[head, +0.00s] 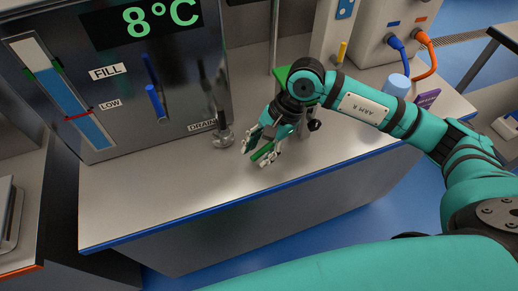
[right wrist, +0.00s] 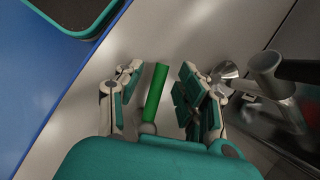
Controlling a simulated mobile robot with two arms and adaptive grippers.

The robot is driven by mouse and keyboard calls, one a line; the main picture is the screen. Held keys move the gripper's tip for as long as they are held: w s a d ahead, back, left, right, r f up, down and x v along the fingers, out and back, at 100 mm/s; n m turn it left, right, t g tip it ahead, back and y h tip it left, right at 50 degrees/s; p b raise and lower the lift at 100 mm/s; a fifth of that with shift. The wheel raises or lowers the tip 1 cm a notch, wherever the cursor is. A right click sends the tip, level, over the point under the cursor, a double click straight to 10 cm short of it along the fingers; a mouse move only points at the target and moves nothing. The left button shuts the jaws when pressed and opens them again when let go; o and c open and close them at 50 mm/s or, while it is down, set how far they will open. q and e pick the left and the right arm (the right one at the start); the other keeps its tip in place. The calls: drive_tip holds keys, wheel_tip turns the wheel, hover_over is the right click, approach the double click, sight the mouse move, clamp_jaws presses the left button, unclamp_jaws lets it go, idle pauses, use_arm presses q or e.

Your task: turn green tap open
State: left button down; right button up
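The green tap handle (head: 262,152) is a green bar low over the steel counter, partly hidden by my right gripper (head: 258,153). In the right wrist view the green handle (right wrist: 155,92) stands between the two spread fingers of my right gripper (right wrist: 158,92). A gap shows on each side of it, so the fingers are around it but seem not to touch it. The tap's body is mostly hidden by the gripper and arm. My left gripper is not in view.
A steel tank (head: 190,75) with a blue lever (head: 155,102) and a drain outlet (head: 222,132) stands left of the gripper. A light-blue cylinder (head: 396,85) and a purple box (head: 428,98) stand right. The counter's blue front edge (head: 200,212) is near; counter before the tank is clear.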

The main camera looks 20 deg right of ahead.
drive_tip(key=shift+r, duration=0.15)
drive_tip(key=v, duration=1.1)
drive_tip(key=shift+d+r, duration=0.2)
drive_tip(key=shift+r, duration=0.1)
